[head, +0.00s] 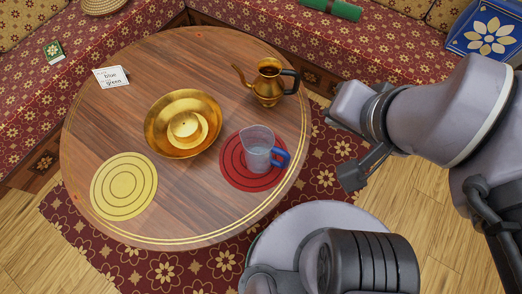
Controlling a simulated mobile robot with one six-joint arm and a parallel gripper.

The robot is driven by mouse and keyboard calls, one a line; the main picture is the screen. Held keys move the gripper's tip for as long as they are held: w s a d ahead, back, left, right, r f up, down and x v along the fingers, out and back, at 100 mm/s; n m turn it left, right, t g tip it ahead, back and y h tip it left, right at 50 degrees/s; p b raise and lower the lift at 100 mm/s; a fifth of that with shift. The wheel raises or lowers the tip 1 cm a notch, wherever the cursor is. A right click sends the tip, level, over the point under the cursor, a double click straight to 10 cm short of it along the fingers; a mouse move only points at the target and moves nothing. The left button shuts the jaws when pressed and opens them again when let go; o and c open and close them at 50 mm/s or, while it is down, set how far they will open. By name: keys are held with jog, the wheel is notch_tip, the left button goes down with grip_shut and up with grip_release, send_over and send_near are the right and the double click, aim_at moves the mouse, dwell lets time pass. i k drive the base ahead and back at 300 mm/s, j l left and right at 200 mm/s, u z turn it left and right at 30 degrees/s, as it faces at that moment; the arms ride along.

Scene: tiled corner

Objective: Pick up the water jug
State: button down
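A clear jug (257,146) with a blue handle (281,157) stands upright on a red round mat (236,180) near the table's right edge. It seems to hold some water, and its handle points right. A brass ewer (268,86) with a long spout and a dark handle stands behind it on the bare wood. My gripper (352,150) is to the right of the jug, beyond the table's edge, and apart from it. It is seen from the side, so I cannot tell how far its fingers are open. Nothing shows in it.
A wide brass basin (160,146) stands mid-table on the round wooden table (110,132). A yellow round mat (124,187) is empty at the front left. A white card (111,77) reads "blue" and "green". Patterned benches (410,50) line the back. The table's front is clear.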

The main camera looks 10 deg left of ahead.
aim_at(258, 141)
jog(key=k+j+z, duration=0.3)
jog(key=j+z, duration=0.2)
jog(key=k+j+z, duration=0.8)
jog(key=z, duration=0.15)
jog(key=j, duration=0.1)
